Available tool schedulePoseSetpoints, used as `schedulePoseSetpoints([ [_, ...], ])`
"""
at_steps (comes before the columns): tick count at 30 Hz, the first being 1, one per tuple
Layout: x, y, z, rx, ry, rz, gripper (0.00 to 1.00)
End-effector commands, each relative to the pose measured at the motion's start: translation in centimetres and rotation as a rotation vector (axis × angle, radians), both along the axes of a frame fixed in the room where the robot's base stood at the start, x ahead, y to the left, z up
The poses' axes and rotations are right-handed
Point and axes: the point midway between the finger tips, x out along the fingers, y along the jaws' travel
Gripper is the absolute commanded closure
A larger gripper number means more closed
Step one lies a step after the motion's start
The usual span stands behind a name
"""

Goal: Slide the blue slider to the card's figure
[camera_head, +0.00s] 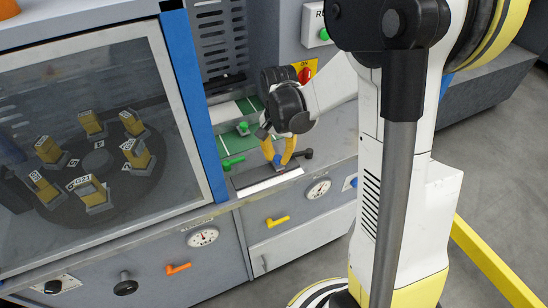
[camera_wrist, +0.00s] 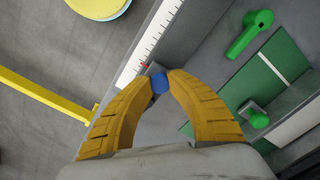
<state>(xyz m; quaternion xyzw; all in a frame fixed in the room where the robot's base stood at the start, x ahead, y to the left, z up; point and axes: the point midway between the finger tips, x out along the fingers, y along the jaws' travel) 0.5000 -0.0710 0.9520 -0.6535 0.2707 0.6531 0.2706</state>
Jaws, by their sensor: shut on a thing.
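The blue slider (camera_wrist: 160,84) shows as a small rounded knob in the wrist view. The yellow fingers of my gripper (camera_wrist: 163,76) are shut on it, one on each side. A white scale (camera_wrist: 152,40) with dark ticks runs beside it, and a small red mark (camera_wrist: 144,67) lies by the scale near the fingertips. In the head view my gripper (camera_head: 278,162) points down over the grey slider rail, above the white scale strip (camera_head: 268,185). I cannot make out a card with a figure in either view.
A green lever (camera_wrist: 250,35) and a green knob (camera_wrist: 257,117) stand close to my fingers. A glass-fronted cabinet (camera_head: 85,130) with a blue edge strip (camera_head: 193,105) stands left of my arm. Gauges (camera_head: 203,237) and orange (camera_head: 178,268) and yellow (camera_head: 278,221) handles line the front panel.

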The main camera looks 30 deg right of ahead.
Motion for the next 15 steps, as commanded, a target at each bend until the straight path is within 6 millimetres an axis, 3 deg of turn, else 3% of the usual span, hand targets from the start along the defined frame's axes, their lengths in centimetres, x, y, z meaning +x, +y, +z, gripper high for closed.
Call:
schedulePoseSetpoints([
  [1,-0.02,0.02,-0.03,0.0,0.0,0.0,0.77],
  [3,-0.03,0.03,-0.03,0.001,0.001,0.0,0.56],
  [4,-0.02,0.04,-0.03,0.001,0.001,0.0,0.54],
  [15,0.01,0.04,0.57,0.0,0.0,0.0,0.54],
])
